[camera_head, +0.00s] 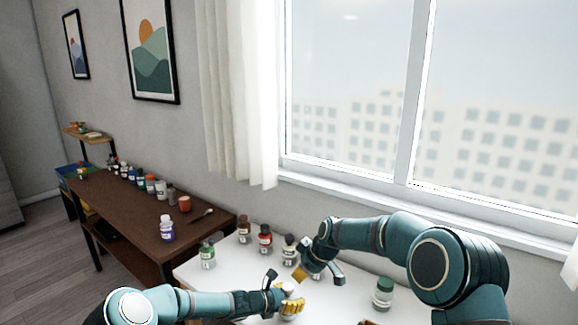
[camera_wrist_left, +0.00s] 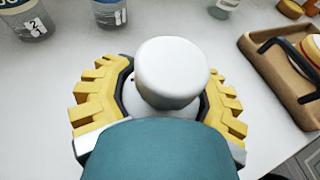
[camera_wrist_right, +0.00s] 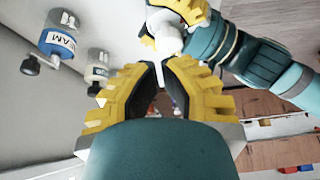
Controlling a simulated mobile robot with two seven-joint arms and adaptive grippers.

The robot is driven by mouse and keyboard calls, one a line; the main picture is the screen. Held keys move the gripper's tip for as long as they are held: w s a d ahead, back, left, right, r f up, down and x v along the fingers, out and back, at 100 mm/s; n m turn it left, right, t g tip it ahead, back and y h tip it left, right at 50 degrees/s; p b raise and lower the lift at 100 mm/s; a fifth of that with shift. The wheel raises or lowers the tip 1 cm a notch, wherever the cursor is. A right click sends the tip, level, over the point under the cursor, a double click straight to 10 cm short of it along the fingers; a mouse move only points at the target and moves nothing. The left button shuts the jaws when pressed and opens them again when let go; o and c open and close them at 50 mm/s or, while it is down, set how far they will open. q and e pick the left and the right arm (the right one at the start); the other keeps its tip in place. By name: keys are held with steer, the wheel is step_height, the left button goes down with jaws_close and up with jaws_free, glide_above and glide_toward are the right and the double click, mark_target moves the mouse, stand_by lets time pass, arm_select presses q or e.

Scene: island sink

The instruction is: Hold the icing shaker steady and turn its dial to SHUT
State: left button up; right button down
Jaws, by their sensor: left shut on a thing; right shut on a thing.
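The icing shaker (camera_head: 288,288) is white, with a round pale cap. In the left wrist view its cap (camera_wrist_left: 172,72) stands between the jaws of my left gripper (camera_head: 291,304), which is shut on the shaker. The shaker (camera_wrist_right: 165,40) also shows in the right wrist view, held by the left gripper's yellow fingers. My right gripper (camera_head: 300,273) is close above it, its yellow fingers nearly together. A thin white piece (camera_wrist_right: 158,74) shows between its fingertips. I cannot tell whether it joins the shaker. No dial marking is readable.
Bottles stand on the white table: a green one (camera_head: 207,255), a red-labelled one (camera_head: 265,238) and a green-capped jar (camera_head: 383,292). A wooden tray (camera_wrist_left: 262,62) lies at the right of the left wrist view. A brown side table (camera_head: 125,205) holds several more bottles.

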steer(key=c, duration=1.7)
jaws_free()
steer(key=shift+s+a+r, duration=0.45)
steer(key=shift+s, duration=0.1)
jaws_close()
steer(key=shift+f, duration=3.55)
steer(key=shift+w+a, duration=0.3)
steer(key=shift+a, duration=0.1)
steer(key=shift+w+d+r, duration=0.1)
steer(key=shift+w, duration=0.1)
steer(key=shift+s+d, duration=0.1)
steer(key=shift+d, duration=0.05)
steer(key=shift+s+d, duration=0.15)
steer(key=shift+d, duration=0.05)
step_height(320, 180, up, 6)
glide_above(293, 292)
steer(key=s+d, duration=0.1)
steer(key=d, duration=0.1)
steer(key=shift+a, duration=0.15)
